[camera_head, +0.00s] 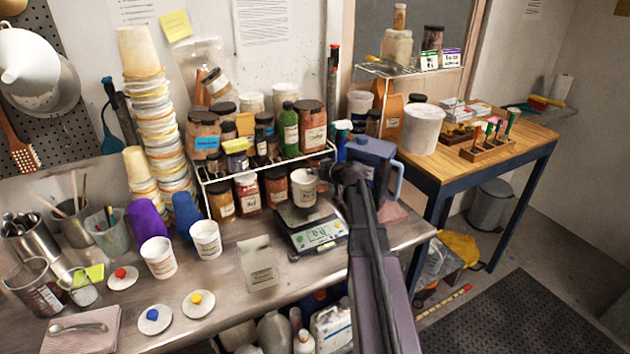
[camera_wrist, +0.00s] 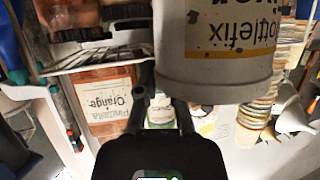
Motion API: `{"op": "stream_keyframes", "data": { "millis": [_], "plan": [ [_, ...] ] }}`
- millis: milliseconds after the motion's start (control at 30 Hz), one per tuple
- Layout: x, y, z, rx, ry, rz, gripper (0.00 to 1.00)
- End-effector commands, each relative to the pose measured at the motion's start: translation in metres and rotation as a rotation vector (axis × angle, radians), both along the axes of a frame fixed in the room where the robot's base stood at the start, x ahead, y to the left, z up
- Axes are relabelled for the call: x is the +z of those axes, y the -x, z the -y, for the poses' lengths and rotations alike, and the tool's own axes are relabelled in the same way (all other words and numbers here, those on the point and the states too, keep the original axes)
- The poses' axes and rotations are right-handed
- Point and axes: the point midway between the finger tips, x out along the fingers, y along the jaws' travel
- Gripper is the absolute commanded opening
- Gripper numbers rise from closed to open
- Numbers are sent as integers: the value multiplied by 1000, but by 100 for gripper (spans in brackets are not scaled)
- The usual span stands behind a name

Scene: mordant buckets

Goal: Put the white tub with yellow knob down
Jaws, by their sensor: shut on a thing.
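My gripper (camera_head: 335,177) is at the back right of the bench, shut on a small white tub (camera_head: 303,188) by its right side. The tub is upright over the pan of the scale (camera_head: 315,232); I cannot tell whether it touches the pan. In the wrist view the labelled tub (camera_wrist: 215,65) fills the upper middle, cut off at the top. No yellow knob shows on the tub. A white lid with a yellow knob (camera_head: 198,304) lies at the front of the bench.
Two similar white tubs (camera_head: 158,258) (camera_head: 206,239) stand to the left. Lids with red (camera_head: 122,277) and blue (camera_head: 154,319) knobs lie near the front. A paper bag (camera_head: 258,263) stands left of the scale. A jar-filled rack (camera_head: 265,172) is close behind. Some bare bench lies in front.

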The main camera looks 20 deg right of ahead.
Motion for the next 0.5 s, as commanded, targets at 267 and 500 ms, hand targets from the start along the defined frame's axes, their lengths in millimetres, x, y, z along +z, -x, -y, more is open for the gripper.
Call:
{"op": "stream_keyframes", "data": {
  "millis": [267, 500],
  "plan": [
    [-25, 0, -1, 0, 0, 0, 0],
    [-26, 0, -1, 1, 0, 0, 0]
  ]
}}
